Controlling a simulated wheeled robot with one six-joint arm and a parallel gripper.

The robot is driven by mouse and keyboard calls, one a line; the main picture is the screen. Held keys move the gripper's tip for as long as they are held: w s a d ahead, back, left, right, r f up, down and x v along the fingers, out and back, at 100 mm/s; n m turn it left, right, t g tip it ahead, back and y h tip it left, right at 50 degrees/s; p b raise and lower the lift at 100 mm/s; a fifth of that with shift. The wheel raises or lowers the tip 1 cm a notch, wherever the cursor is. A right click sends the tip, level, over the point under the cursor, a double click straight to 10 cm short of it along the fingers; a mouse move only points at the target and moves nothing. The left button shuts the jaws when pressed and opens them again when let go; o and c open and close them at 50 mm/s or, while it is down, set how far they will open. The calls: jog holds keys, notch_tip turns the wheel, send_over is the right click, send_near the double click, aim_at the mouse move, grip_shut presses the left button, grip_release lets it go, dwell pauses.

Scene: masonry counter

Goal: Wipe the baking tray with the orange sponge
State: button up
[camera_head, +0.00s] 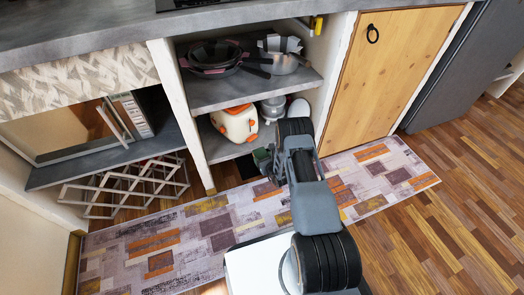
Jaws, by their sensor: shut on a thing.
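I see neither the orange sponge nor a piece I can be sure is the baking tray. My arm reaches up from the bottom middle towards the open shelves below the counter. Its far end is hidden behind its own links, and I cannot make out my gripper's fingers or anything between them. A small dark, greenish part shows just left of the arm; I cannot tell what it is.
The grey counter (90,38) runs along the top, with a dark edge of something (190,3) on it. Shelves below hold dark pans (214,52) and an orange-and-white appliance (236,124). A wooden door (378,75) is shut. A folding rack (125,188) stands left. A patterned rug (160,240) covers the floor.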

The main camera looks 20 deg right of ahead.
jog(key=shift+r+p, duration=1.85)
jog(key=shift+r, duration=1.1)
